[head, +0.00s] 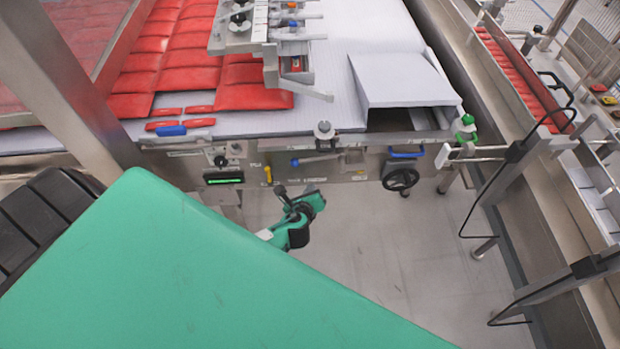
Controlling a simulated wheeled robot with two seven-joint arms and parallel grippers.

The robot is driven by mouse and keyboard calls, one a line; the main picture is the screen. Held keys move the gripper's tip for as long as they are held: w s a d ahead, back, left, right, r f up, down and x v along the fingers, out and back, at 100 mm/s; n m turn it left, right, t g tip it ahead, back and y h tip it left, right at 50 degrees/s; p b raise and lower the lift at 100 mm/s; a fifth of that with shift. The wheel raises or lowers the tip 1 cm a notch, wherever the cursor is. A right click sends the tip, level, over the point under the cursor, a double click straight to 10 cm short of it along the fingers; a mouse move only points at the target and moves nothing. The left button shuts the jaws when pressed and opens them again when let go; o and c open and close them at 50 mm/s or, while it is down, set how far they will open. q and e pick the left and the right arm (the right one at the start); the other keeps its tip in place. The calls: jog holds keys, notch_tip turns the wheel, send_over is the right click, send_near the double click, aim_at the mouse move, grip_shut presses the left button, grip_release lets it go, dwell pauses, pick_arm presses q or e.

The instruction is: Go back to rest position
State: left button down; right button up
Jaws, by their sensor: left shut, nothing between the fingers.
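My left gripper (281,190) shows small and dark at the end of my green and black left arm, below the front face of the machine. It is shut, with nothing seen in it. It hangs over the floor, in front of the machine's control panel; whether it touches the panel I cannot tell. Most of the left arm is hidden behind my own large green body part in the foreground. My right gripper is not in view.
The machine carries red packs (185,70) on a white conveyor belt (335,95), under a metal picker head (262,35). A black handwheel (400,176) and levers stick out of its front. A second line with red packs (515,70) runs at the right. Grey floor (400,265) lies clear between them.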

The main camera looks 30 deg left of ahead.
pick_arm(q)
jog(key=s+a+f+n+g+h, duration=0.1)
jog(key=s+f+n+g, duration=0.3)
jog(key=s+f, duration=0.55)
jog(key=s+f+n+g+h, duration=0.15)
jog(key=s+f+n, duration=0.4)
jog(key=f, duration=0.75)
jog(key=s+f+n+g, duration=0.2)
jog(key=s+f+n, duration=0.2)
jog(key=s, duration=0.5)
jog(key=s+d+f+n+g+h, duration=0.1)
jog(key=s+f+n, duration=0.4)
jog(key=s, duration=0.5)
jog(key=s+d+f+n+g, duration=0.1)
jog(key=s+f+n, duration=0.4)
jog(key=s, duration=0.5)
jog(key=shift+g+b, duration=0.3)
jog(key=shift+g, duration=0.55)
jog(key=shift+s+d+h, duration=0.1)
jog(key=shift+s+h, duration=0.05)
jog(key=shift+h, duration=0.1)
